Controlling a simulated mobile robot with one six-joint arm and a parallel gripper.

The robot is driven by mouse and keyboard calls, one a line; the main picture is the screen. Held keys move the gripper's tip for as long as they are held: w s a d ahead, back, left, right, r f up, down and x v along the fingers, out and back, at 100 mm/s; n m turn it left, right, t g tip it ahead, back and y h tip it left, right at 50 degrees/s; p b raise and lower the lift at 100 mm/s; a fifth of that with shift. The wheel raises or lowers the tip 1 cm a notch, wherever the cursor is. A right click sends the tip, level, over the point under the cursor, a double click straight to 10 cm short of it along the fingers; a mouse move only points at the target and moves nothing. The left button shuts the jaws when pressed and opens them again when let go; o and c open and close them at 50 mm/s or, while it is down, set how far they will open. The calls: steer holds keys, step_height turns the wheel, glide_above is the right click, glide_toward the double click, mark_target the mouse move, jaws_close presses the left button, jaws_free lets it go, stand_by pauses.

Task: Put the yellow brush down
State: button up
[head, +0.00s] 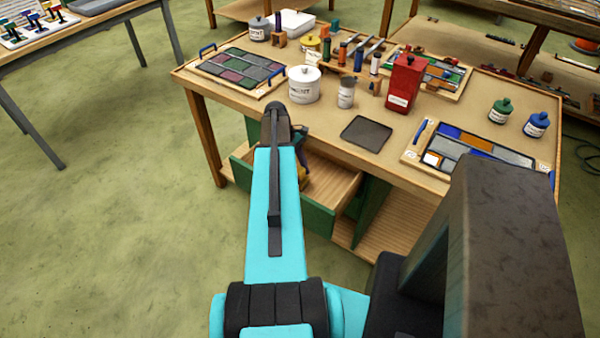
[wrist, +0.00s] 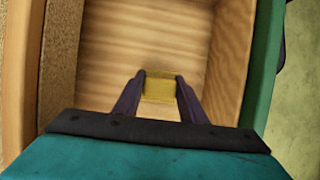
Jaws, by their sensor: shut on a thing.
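My gripper (wrist: 158,88) is shut on a yellow thing, which I take to be the yellow brush (wrist: 158,92), in the wrist view. The brush lies between the two dark fingertips, over the wooden inside of an open drawer (wrist: 130,45). I cannot tell whether it touches the drawer floor. In the head view a bit of yellow (head: 303,173) shows beside my arm at the drawer. My arm hides most of the gripper there. The open drawer, with its green front (head: 305,213), sticks out from the workbench.
The workbench top (head: 330,118) holds a white pot (head: 304,84), a red canister (head: 405,83), a dark flat pad (head: 366,130) and leaded panels at left (head: 238,70) and right (head: 480,146). Green (head: 501,111) and blue (head: 537,124) pots stand at the right. The floor on the left is clear.

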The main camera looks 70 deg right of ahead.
steer(key=shift+f, duration=0.4)
steer(key=shift+f, duration=0.15)
steer(key=o, duration=1)
steer(key=shift+c, duration=0.2)
steer(key=shift+r, duration=0.2)
steer(key=b+v, duration=0.3)
steer(key=v, duration=0.9)
